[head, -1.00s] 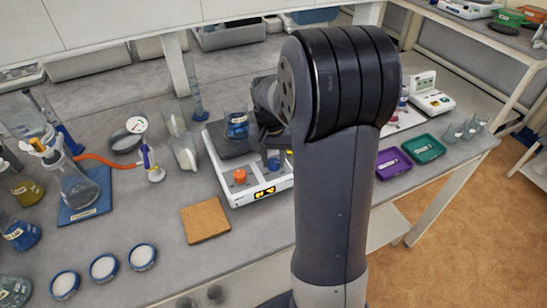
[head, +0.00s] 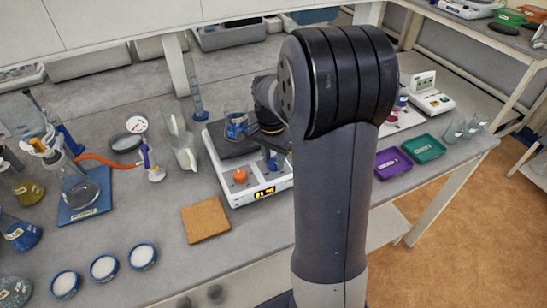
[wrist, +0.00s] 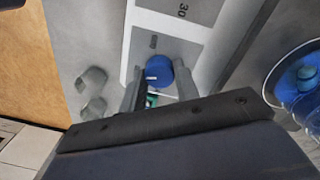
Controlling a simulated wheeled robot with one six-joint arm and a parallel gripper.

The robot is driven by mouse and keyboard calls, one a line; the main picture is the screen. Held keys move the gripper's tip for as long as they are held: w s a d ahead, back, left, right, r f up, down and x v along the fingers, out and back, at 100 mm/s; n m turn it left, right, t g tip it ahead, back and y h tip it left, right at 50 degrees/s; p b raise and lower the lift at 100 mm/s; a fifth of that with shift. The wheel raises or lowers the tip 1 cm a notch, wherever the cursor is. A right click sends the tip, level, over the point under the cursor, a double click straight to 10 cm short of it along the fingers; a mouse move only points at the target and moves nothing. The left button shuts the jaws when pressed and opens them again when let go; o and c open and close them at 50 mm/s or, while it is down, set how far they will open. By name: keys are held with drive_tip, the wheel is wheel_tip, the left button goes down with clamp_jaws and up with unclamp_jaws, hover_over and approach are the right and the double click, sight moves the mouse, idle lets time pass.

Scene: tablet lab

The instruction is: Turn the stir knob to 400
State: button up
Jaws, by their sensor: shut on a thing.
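The blue stir knob (wrist: 158,72) sits on the pale front panel of the hotplate stirrer and carries a small white mark pointing left in the wrist view. My gripper (wrist: 160,82) has one finger on each side of the knob and is shut on it. In the head view my gripper (head: 272,157) is over the right part of the panel and mostly hides the knob. The stirrer (head: 242,195) has an orange knob (head: 240,176) at left and a lit orange display (head: 265,192), too small to read surely.
A beaker with blue contents (head: 236,128) stands on the stirrer's dark plate, close to my wrist. A cork mat (head: 206,220) lies in front, left of the stirrer. A purple tray (head: 393,163) and a green tray (head: 423,149) lie to the right. Bare bench shows left of the mat.

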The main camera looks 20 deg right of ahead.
sight(272, 161)
idle(0.3)
drive_tip(key=o, duration=1)
drive_tip(key=r, duration=1.1)
drive_tip(key=shift+w+a+b, duration=0.1)
drive_tip(key=shift+w+b, duration=0.1)
drive_tip(key=shift+b, duration=0.1)
drive_tip(key=shift+f, duration=0.15)
drive_tip(key=f, duration=1)
drive_tip(key=shift+s+f+p, duration=0.2)
drive_tip(key=shift+f+p, duration=0.1)
drive_tip(key=shift+f, duration=0.1)
drive_tip(key=shift+r, duration=0.15)
